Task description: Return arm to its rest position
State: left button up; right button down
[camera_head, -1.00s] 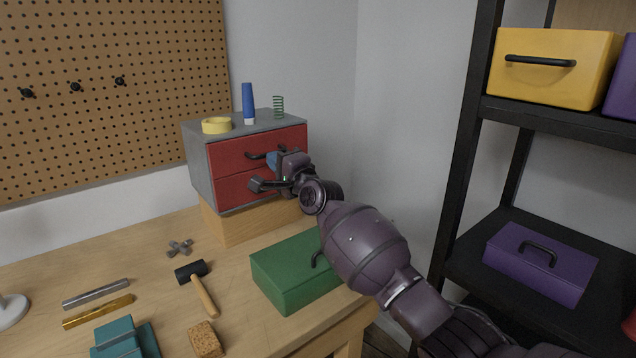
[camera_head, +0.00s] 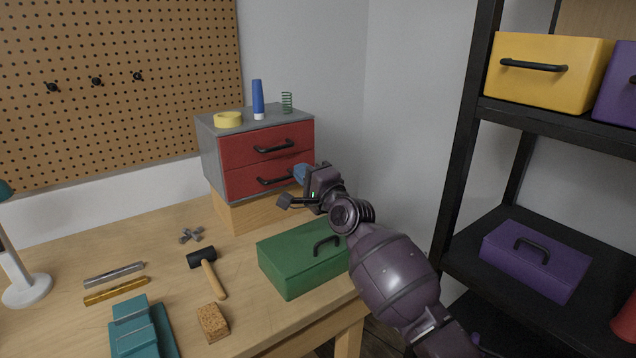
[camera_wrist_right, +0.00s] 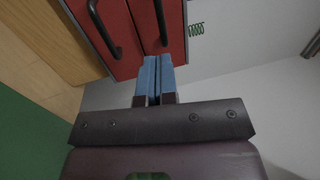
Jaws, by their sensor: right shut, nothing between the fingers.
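My right gripper (camera_head: 300,174) is in front of the right end of the small drawer cabinet's red lower drawer (camera_head: 270,176). In the right wrist view its blue finger pads (camera_wrist_right: 153,76) are pressed together with nothing between them. Both red drawers look shut, and their black handles are free of the gripper. My right arm reaches in from the lower right, above the green toolbox (camera_head: 300,262), and hides part of its right side. My left gripper is not in view.
A black shelf (camera_head: 470,150) stands on the right with yellow (camera_head: 560,85) and purple (camera_head: 535,262) boxes. A hammer (camera_head: 207,270), a sponge (camera_head: 212,322) and a teal vise (camera_head: 138,330) lie on the workbench. A tape roll, blue tube and green spring stand on the cabinet.

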jog(key=s+d+r+n, duration=0.2)
jog(key=s+d+n, duration=0.25)
jog(key=n, duration=0.25)
jog(key=s+d+f+n+h, duration=0.35)
jog(key=s+d+f, duration=0.4)
jog(key=f, duration=0.25)
jog(key=s+d+f+n+h, duration=0.2)
jog(key=s+d+f+h, duration=0.3)
jog(key=d+f, duration=0.4)
jog(key=s+d+f+g+h, duration=0.1)
jog(key=s+d+f, duration=0.2)
jog(key=s+f, duration=0.3)
jog(key=s+d+f+g+h, duration=0.1)
jog(key=s+d+f, duration=0.3)
jog(key=s, duration=0.9)
jog(key=s+d+f+g+h, duration=0.1)
jog(key=s+d+f+g, duration=0.1)
jog(key=s+f, duration=0.7)
jog(key=shift+s+d+f+m+g+h, duration=0.15)
jog(key=shift+d+f+m+g+h, duration=0.25)
jog(key=shift+d+f, duration=0.4)
jog(key=shift+r, duration=0.1)
